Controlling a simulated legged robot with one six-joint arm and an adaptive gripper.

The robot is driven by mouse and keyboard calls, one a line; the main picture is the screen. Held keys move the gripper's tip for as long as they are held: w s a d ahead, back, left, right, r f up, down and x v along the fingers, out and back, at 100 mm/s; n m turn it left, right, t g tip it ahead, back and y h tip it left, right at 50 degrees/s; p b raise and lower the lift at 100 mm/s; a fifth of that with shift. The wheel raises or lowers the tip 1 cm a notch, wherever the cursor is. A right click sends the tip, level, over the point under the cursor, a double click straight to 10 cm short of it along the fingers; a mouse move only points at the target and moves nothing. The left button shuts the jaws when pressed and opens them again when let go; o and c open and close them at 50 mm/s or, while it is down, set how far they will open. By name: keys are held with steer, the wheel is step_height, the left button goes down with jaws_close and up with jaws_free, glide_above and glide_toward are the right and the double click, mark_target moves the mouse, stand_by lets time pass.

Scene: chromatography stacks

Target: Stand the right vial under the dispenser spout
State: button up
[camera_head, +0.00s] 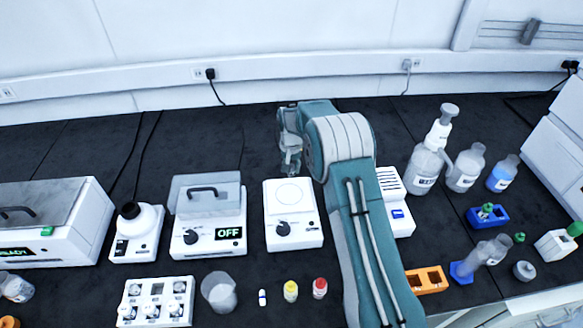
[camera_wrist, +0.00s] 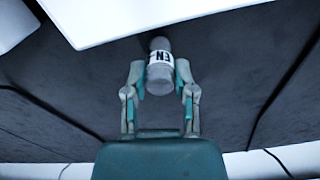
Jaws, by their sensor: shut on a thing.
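My gripper (camera_wrist: 159,72) is shut on a small grey vial (camera_wrist: 159,80) with a white label reading "EN" and a dark print. The vial sits between the two fingers in the wrist view. In the head view my gripper (camera_head: 290,150) is above the back of the bench, left of my arm, and the vial in it is not clearly distinguishable. The dispenser (camera_head: 425,170), a translucent bottle with a grey pump top, stands right of my arm, well apart from the gripper. Its spout is hard to make out.
A white hotplate (camera_head: 293,236) stands in front of the gripper, left of my arm. A white device (camera_head: 395,215) is partly behind my arm. Bottles (camera_head: 466,170), a blue rack (camera_head: 488,217) and an orange rack (camera_head: 427,279) lie to the right. Dark bench behind the hotplate is clear.

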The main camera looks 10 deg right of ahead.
steer(key=shift+f, duration=0.15)
steer(key=o, duration=0.8)
step_height(320, 180, up, 12)
steer(key=shift+r, duration=0.2)
